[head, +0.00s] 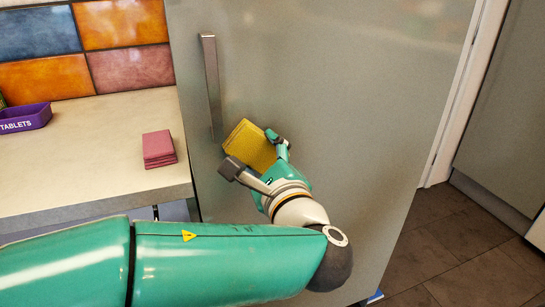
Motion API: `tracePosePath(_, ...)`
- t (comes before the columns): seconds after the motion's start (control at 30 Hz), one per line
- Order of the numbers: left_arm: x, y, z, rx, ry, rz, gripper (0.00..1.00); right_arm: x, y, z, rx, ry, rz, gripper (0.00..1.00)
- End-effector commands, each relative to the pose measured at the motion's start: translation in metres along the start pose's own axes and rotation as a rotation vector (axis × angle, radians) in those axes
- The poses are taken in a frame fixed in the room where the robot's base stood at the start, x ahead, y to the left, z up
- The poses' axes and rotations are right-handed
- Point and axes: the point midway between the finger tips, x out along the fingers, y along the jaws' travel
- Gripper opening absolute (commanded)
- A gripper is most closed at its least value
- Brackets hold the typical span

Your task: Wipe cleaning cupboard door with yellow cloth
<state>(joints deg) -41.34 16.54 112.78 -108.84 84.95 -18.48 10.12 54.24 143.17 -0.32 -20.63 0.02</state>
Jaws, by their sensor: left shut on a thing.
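The cleaning cupboard door (370,90) is a large grey-green panel filling the middle of the head view. A vertical metal handle (211,85) is on its left side. My left gripper (258,155) is shut on the yellow cloth (249,145), which looks like a folded pad. The cloth is in front of the door's surface, just right of and below the handle. I cannot tell whether it touches the door. My left arm hides the lower part of the door. My right gripper is not in view.
A pale counter (80,170) stands at the left, with a folded pink cloth (159,149) near its right end. A purple tray (25,118) marked "TABLETS" is at the far left. Coloured wall tiles (125,22) are behind. Dark tiled floor (465,255) shows at the right.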

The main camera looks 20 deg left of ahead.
Motion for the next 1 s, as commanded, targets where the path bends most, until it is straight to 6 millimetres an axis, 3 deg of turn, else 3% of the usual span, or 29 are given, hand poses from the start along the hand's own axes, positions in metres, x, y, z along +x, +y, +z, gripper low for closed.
tracePosePath(0.57, -0.003, 0.009, 0.009, 0.0, 0.002, -0.003, 0.39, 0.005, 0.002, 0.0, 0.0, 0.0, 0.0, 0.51)
tracePosePath(1.0, -0.042, 0.008, 0.008, 0.0, 0.004, -0.005, 0.39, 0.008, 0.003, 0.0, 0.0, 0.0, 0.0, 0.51)
